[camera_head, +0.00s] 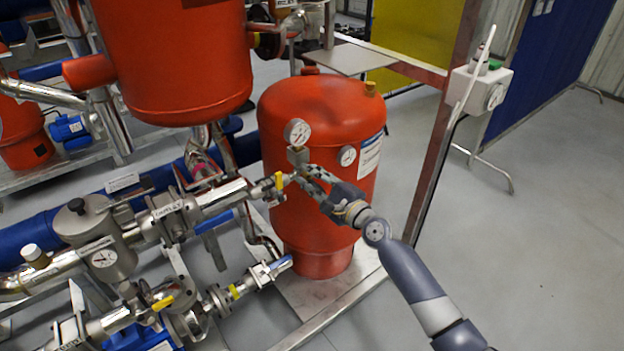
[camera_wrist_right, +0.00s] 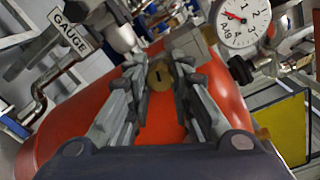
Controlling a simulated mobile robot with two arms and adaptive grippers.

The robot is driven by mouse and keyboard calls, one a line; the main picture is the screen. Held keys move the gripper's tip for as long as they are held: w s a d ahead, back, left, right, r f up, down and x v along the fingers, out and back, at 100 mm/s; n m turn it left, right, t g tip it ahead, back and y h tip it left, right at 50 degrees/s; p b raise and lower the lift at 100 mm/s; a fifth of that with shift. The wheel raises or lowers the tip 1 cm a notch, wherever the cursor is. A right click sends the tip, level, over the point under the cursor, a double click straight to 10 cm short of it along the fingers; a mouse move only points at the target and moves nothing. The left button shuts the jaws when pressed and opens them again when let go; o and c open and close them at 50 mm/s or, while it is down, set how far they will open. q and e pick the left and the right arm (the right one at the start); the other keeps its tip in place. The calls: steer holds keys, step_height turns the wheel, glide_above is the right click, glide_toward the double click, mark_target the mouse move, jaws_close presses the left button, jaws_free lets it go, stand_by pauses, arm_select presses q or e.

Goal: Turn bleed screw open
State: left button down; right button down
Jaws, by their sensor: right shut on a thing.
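The bleed screw (camera_wrist_right: 159,75) is a small brass piece with a dark slot. In the wrist view it sits between the fingertips of my right gripper (camera_wrist_right: 160,72), which is shut on it. In the head view my right gripper (camera_head: 296,172) reaches in from the lower right, its fingertips by the end of a pipe fitting in front of the red tank (camera_head: 322,110). The screw itself is too small or hidden to make out there. My left gripper does not show.
A pressure gauge (camera_head: 298,132) stands just above the fingertips; it shows in the wrist view too (camera_wrist_right: 243,20). A yellow-handled valve (camera_head: 278,182) is close on the left. The floor at right is clear.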

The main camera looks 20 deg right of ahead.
steer(key=n, duration=0.5)
steer(key=shift+f+b, duration=0.1)
steer(key=shift+b, duration=0.25)
steer(key=n, duration=0.4)
steer(key=shift+n, duration=0.4)
steer(key=n, duration=0.4)
steer(key=n+p, duration=0.1)
steer(key=n, duration=0.4)
steer(key=shift+f+n, duration=0.1)
steer(key=shift+n, duration=0.2)
steer(key=c, duration=1.5)
jaws_free()
steer(key=shift+c, duration=0.2)
steer(key=shift+o, duration=0.7)
